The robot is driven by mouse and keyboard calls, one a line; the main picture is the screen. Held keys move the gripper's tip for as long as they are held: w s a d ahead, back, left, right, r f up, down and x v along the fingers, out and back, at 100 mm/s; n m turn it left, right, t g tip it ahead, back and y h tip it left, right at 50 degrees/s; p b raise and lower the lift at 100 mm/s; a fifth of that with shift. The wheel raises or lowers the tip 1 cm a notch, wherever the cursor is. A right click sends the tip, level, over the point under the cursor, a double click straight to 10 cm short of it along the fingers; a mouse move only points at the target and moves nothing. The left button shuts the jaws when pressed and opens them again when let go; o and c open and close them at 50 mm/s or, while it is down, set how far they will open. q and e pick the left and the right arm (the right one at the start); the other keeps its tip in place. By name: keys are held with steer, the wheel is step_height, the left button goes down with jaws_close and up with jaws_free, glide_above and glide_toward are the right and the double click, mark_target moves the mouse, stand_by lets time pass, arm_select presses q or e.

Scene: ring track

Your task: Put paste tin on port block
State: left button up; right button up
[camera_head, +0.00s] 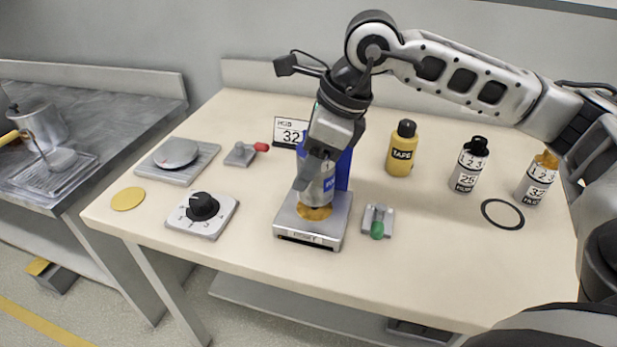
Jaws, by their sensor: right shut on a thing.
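An orange-yellow area shows at the tin's foot, on top of the block. I cannot tell whether the tin touches the block. My left gripper is not in view.
A blue panel (344,170) stands close behind the tin. A green-handled switch (377,222) is right of the block, a dial box (202,214) left. A yellow tape bottle (402,150) and numbered bottles (469,167) (537,180) stand right. The front right tabletop is clear.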

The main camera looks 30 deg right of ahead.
steer(key=shift+w+d+f, duration=0.3)
steer(key=shift+w+f, duration=0.2)
steer(key=shift+f, duration=0.1)
steer(key=f, duration=0.3)
steer(key=shift+w+d, duration=0.3)
steer(key=shift+f, duration=0.55)
steer(key=shift+f, duration=0.1)
steer(key=o, duration=0.6)
steer(key=shift+f, duration=0.1)
steer(key=o, duration=0.5)
steer(key=shift+c, duration=0.2)
